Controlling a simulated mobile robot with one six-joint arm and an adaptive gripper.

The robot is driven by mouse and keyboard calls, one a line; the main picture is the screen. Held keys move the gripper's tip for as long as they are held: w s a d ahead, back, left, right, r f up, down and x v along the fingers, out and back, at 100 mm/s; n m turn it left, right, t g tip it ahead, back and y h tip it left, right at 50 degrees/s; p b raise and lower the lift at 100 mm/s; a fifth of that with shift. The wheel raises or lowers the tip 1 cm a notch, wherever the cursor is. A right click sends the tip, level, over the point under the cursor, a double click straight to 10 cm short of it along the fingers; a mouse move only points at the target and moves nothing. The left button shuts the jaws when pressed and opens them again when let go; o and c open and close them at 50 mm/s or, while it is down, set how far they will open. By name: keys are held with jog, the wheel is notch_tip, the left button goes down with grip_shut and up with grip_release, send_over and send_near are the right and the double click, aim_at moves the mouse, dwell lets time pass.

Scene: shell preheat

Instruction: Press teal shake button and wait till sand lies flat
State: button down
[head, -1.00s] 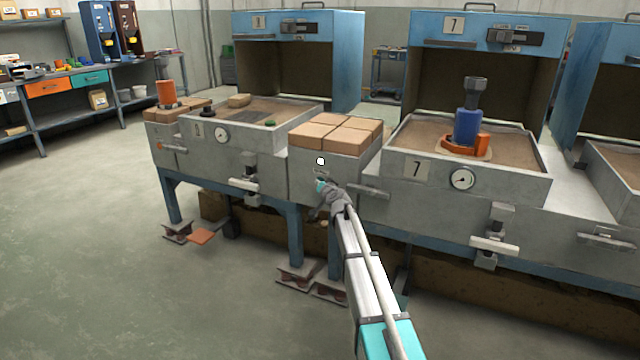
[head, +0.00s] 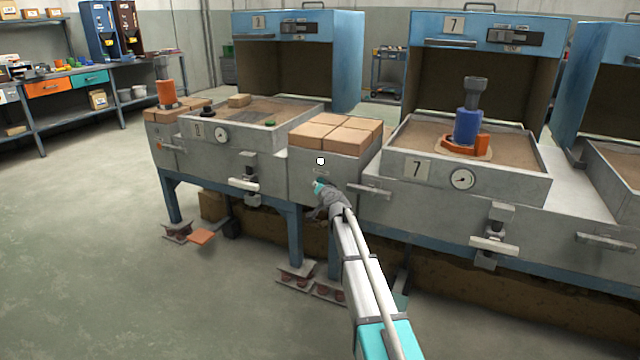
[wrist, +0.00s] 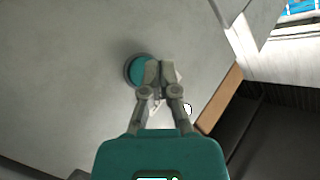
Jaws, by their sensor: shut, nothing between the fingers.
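The teal button (wrist: 141,71) sits in a dark round collar on a grey panel in the wrist view. In the head view a teal spot (head: 318,186) shows at the tip of my arm, on the front of the grey box between the two sand beds. My gripper (wrist: 161,66) is shut and empty, its fingertips overlapping the button's right side; I cannot tell whether they press it. It also shows in the head view (head: 328,194). The left sand bed (head: 285,108) has a darker patch; the sand bed marked 7 (head: 410,139) holds a blue and orange piece.
Tan blocks (head: 335,135) lie on top of the grey box. A grey handle (head: 370,191) sticks out right of my gripper. Gauges and clamps line the front faces. Blue hoods (head: 345,60) stand behind. The floor at left is open.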

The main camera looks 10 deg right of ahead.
jog(key=shift+s+a, duration=0.1)
jog(key=shift+s+a, duration=0.7)
jog(key=shift+s, duration=0.3)
jog(key=shift+s+a, duration=0.7)
jog(key=shift+s, duration=0.25)
jog(key=shift+s, duration=0.1)
